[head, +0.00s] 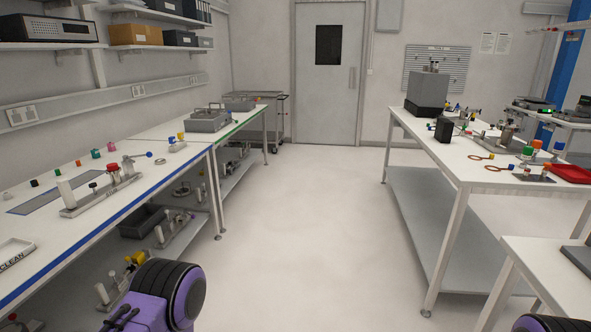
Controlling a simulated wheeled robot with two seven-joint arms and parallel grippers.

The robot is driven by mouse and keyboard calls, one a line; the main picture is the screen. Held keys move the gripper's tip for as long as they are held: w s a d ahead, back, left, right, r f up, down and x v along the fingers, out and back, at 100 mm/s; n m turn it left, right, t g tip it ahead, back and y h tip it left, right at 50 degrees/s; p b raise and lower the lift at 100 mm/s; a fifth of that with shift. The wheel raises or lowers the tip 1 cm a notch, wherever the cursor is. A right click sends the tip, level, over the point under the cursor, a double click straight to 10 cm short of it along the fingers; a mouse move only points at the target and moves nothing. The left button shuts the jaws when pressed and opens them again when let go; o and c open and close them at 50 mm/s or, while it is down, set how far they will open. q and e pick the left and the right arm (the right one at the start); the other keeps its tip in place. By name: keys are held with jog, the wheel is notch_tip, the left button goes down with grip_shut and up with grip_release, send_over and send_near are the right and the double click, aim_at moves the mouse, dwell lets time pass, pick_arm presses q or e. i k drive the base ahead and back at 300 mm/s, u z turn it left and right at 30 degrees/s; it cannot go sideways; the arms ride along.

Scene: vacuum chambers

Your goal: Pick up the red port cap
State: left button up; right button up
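Small coloured caps stand on the left bench (50,228). A small red or brown-red cap (79,163) stands between a green cap (57,170) and another green cap (96,153). A larger red cap-like piece (113,168) sits on a metal fixture on the same bench. On the right bench (455,165), a small red piece (546,168) shows near the red tray. I cannot tell which of these is the red port cap. Neither of my grippers is in view; only purple and black parts of my arms show at the bottom edge.
A grey mat (45,198), a white CLEAN tray (14,252) and a metal fixture (100,198) lie on the left bench. A red tray (573,174) is on the right bench. A wide clear floor aisle (310,220) runs between the benches to a closed door (328,85).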

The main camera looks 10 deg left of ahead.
aim_at(113, 166)
jog(key=u, duration=0.65)
jog(key=i, duration=2.1)
jog(key=u, duration=0.85)
